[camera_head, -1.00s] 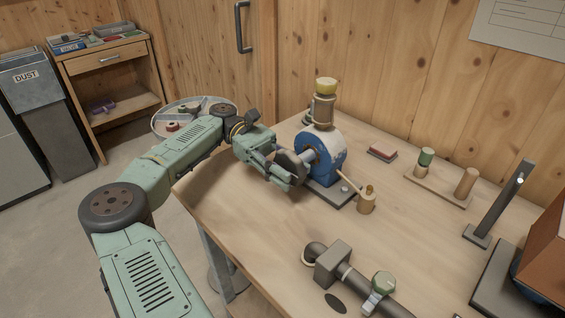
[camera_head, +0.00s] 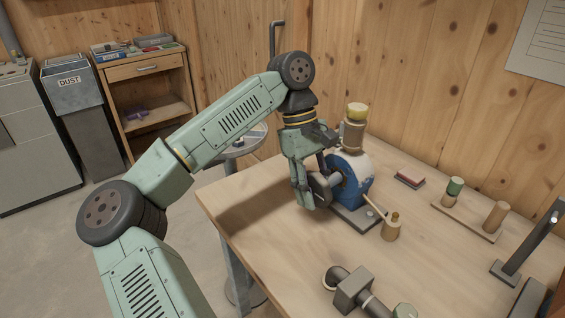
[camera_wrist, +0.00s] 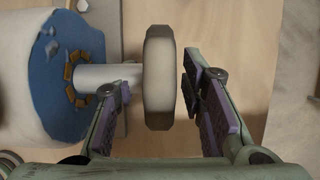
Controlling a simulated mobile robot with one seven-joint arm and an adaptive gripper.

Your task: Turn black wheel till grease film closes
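The black wheel (camera_head: 320,187) sits on a shaft at the side of the blue-and-white housing (camera_head: 352,182). In the wrist view the wheel (camera_wrist: 161,80) is seen edge-on, with dark edges and a paler rim band. My gripper (camera_wrist: 156,95) is open, with one finger on each side of the wheel. A gap shows between the left finger and the wheel; the right finger is very close, and I cannot tell whether it touches. In the head view my gripper (camera_head: 308,190) comes down from above and partly hides the wheel. I cannot make out a grease film.
A yellow-topped cup (camera_head: 355,125) stands on the housing, near my wrist. A brass-coloured pot (camera_head: 391,228) stands in front, with a pale rod beside it. A pipe fitting (camera_head: 353,287) lies at the table's front. The left part of the wooden table (camera_head: 250,215) is bare.

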